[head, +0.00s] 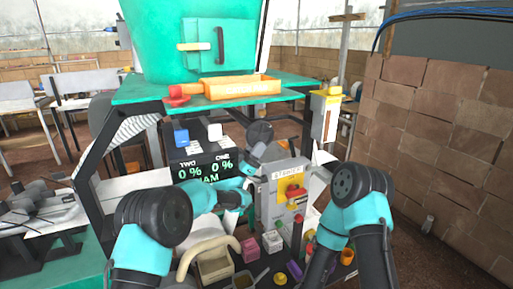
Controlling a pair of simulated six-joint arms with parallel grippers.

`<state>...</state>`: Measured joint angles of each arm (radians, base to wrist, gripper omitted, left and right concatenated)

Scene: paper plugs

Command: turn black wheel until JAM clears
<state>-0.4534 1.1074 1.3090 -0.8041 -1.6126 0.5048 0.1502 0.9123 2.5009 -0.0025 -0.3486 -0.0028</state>
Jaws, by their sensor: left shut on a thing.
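A dark screen (192,168) under the green bench top reads TWO 0 %, ONE 0 % and JAM. The black wheel (260,132) shows as a dark round shape to the right of the screen, partly covered from below. My left arm reaches in from the lower left, and its gripper (252,158) is shut at the lower edge of the wheel. The fingertips are small and hard to make out. My right arm is bent at the right, and I cannot make out its gripper.
A grey box (284,194) with a yellow panel and red knob stands right of the wheel. Small colored containers (272,241) crowd the front. An orange tray (242,87) lies on the green bench top (140,90). A brick wall (435,150) bounds the right.

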